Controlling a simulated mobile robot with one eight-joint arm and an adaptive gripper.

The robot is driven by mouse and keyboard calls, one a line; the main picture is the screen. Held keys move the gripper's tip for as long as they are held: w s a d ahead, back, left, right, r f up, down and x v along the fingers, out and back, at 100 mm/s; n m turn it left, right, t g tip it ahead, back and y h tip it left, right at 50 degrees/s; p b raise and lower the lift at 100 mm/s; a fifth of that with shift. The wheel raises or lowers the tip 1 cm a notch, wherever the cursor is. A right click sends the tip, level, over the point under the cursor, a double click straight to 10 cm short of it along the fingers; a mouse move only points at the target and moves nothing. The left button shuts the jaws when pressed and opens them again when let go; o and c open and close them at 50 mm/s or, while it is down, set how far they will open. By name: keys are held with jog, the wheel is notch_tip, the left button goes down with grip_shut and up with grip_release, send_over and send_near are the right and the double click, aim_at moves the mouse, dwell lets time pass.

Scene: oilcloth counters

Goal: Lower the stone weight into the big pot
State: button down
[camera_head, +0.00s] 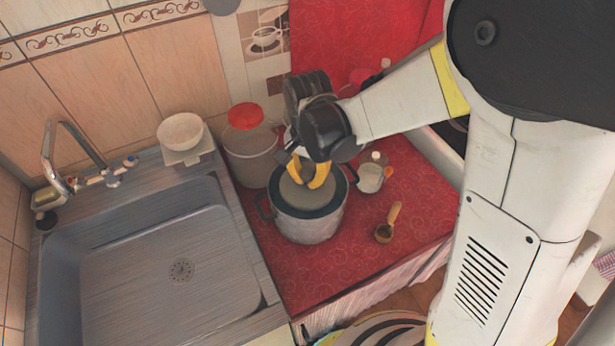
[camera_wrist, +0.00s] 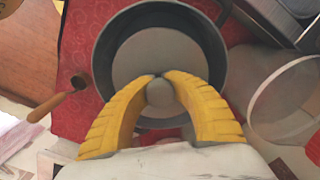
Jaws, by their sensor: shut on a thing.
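The big pot (camera_head: 308,218) is a grey metal pot with a dark rim and two side handles, standing upright on the red cloth. My gripper (camera_head: 308,174) is over the pot's opening, pointing down, its yellow fingers closed. In the wrist view, the fingers are shut on a rounded grey piece, the stone weight (camera_wrist: 161,93). A pale flat disc (camera_wrist: 158,52) shows within the pot's rim behind it. I cannot tell whether the disc and the gripped piece are joined. The wrist view also shows the pot's dark rim (camera_wrist: 100,62) around the disc. The fingers hide the pot's near side there.
A red-lidded container (camera_head: 250,150) stands close behind the pot at left. A small jar (camera_head: 371,178) is close on the right. A wooden-handled scoop (camera_head: 385,231) lies at front right. The sink (camera_head: 150,250) is to the left. The red cloth (camera_head: 425,215) is clear at right.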

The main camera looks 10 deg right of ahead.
jog(key=b, duration=0.6)
send_over(307, 212)
jog(key=shift+f, duration=3.6)
jog(key=shift+f+b, duration=0.9)
jog(key=shift+f, duration=0.3)
jog(key=c, duration=1.3)
grip_release()
jog(key=shift+r, duration=0.1)
notch_tip(307, 212, up, 12)
jog(key=shift+d, duration=0.1)
jog(key=s+d+r+n+t, duration=0.5)
jog(key=s+d, duration=0.5)
jog(key=d, duration=0.3)
jog(key=shift+s+n+t, duration=0.35)
jog(key=shift+n+t, duration=0.25)
jog(key=shift+t, duration=0.5)
